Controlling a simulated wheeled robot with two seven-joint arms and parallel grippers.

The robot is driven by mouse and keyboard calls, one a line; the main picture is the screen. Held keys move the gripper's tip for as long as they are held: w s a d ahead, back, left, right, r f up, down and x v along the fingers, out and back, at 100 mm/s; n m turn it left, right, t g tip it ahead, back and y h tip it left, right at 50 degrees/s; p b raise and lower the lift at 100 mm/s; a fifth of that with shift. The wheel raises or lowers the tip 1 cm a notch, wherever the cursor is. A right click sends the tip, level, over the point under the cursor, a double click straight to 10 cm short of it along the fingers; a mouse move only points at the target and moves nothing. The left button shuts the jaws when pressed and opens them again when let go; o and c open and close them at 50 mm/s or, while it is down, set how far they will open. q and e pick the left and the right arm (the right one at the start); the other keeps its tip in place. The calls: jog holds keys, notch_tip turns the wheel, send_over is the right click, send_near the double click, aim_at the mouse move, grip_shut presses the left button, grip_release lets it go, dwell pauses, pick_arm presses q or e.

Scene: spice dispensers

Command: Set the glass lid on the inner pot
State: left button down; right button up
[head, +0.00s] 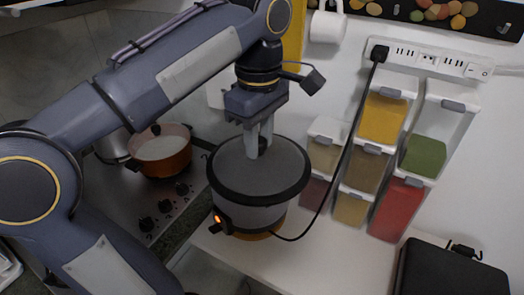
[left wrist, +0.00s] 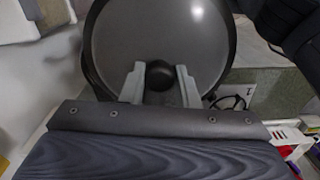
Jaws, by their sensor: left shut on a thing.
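The glass lid (head: 235,165) is a grey translucent disc with a thick black rim and a dark knob. It is over the light grey pot (head: 262,217) on the white counter, and its rim covers the pot's mouth. I cannot tell whether the lid rests fully on the pot or sits slightly above it. My left gripper (head: 261,152) points down at the lid's middle and is shut on the knob. In the left wrist view the round black knob (left wrist: 159,75) is between the two fingers, with the lid (left wrist: 155,30) behind it. My right gripper is not in view.
The pot has a lit orange switch and a black cord running to the power strip (head: 428,61) on the wall. Stacked spice dispensers (head: 365,165) stand close to its right. An orange pot (head: 165,154) is on the stove at left. A black box (head: 450,272) is at lower right.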

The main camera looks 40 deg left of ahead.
pick_arm(q)
jog(key=w+a+f, duration=0.1)
jog(key=w+a, duration=0.1)
jog(key=w+a+f+p, duration=0.1)
jog(key=w+a+f, duration=0.2)
jog(key=w+a, duration=0.1)
jog(key=shift+w+a+f+p, duration=0.15)
jog(key=shift+w+a+p, duration=0.15)
jog(key=shift+a, duration=0.1)
jog(key=w+a+f, duration=0.2)
jog(key=a+f, duration=0.1)
jog(key=f, duration=0.5)
jog(key=shift+w+f, duration=0.3)
jog(key=shift+w, duration=0.1)
jog(key=c, duration=1.1)
grip_release()
